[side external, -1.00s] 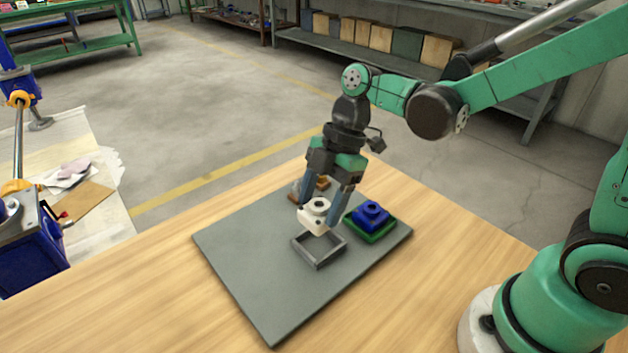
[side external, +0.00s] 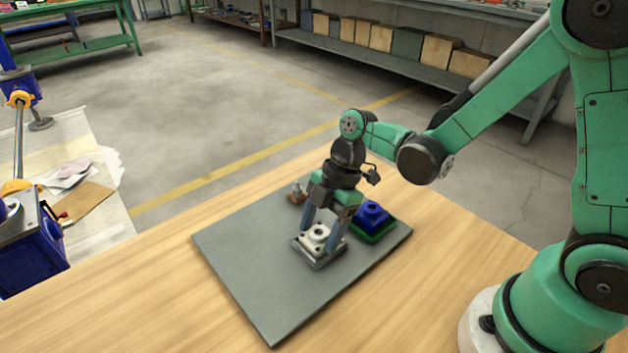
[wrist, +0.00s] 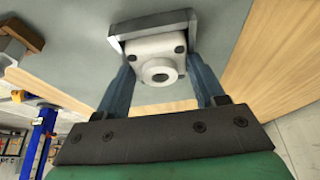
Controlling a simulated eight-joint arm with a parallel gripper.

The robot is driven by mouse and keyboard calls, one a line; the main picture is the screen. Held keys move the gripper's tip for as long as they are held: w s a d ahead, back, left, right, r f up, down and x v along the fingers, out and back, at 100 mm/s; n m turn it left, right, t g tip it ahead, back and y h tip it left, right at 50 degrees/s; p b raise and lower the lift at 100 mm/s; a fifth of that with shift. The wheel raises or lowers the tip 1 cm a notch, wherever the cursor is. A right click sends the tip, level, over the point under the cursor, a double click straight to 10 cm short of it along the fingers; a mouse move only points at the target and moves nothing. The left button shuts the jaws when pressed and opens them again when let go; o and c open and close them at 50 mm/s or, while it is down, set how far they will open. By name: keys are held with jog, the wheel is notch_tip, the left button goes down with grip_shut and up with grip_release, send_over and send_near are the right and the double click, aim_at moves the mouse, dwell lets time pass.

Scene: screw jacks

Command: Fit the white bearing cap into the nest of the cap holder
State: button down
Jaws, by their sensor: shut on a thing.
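The white bearing cap (side external: 318,234) is a square white block with a round raised collar and a hole in its middle. My gripper (side external: 322,240) is shut on it, with one blue-grey finger at each side. The cap sits low at the grey square frame of the cap holder (side external: 318,263), within its outline in the side view. In the wrist view the cap (wrist: 158,62) lies between the fingers, and the holder's wall (wrist: 152,28) shows along its far edge. I cannot tell whether the cap is fully seated.
A blue block in a green holder (side external: 371,223) stands close to the right of my gripper. A brown piece with a metal part (side external: 298,194) stands behind it. The grey mat (side external: 265,265) is clear at the front left.

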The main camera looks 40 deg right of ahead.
jog(key=shift+f, duration=0.2)
jog(key=shift+c, duration=0.5)
grip_release()
jog(key=shift+r, duration=0.2)
jog(key=s+d+r+m+t+h, duration=0.1)
jog(key=d+r+m+t+h, duration=0.1)
jog(key=r+m, duration=0.3)
jog(key=s+d+r+m+t+h, duration=0.2)
jog(key=d+r+m+t, duration=0.3)
jog(key=m, duration=0.8)
jog(key=shift+s+d+r+h, duration=0.15)
jog(key=shift+d+r+h, duration=0.15)
jog(key=shift+r, duration=0.2)
